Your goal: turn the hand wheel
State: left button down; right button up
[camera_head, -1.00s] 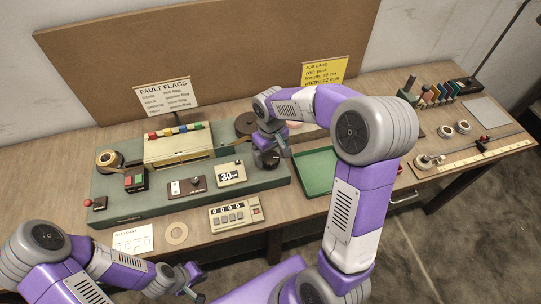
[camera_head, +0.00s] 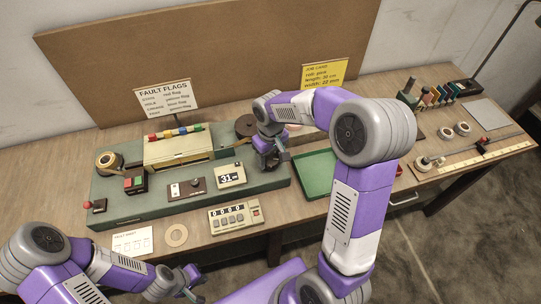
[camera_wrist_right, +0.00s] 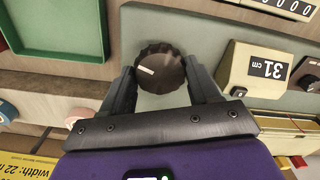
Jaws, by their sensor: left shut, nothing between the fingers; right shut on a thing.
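The hand wheel (camera_wrist_right: 158,70) is a dark ribbed knob with a white mark on its top, seen in the right wrist view. My right gripper (camera_head: 272,161) is shut on it, one finger on each side of its rim. In the head view the gripper largely hides the wheel at the right end of the green machine base (camera_head: 135,207). The length display (camera_head: 230,175) beside it reads 31 cm; it also shows in the right wrist view (camera_wrist_right: 268,68). My left gripper (camera_head: 194,291) is shut and empty in front of the table's near edge.
A counter box (camera_head: 235,217) reading 0000 stands in front of the base. A green tray (camera_head: 318,173) lies right of the wheel, close to my right arm. A tape roll (camera_head: 109,161) sits at the base's left end. A flat ring (camera_head: 176,235) lies near the front edge.

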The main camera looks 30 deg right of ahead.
aim_at(271, 159)
jog(key=shift+m, duration=0.3)
jog(key=m, duration=0.4)
jog(key=shift+p, duration=0.35)
jog(key=shift+m+p, duration=0.35)
jog(key=shift+m, duration=1.75)
jog(key=o, duration=1.1)
jog(key=shift+c, duration=0.2)
notch_tip(271, 159, up, 8)
jog(key=shift+f+p, duration=0.2)
jog(key=shift+p, duration=0.7)
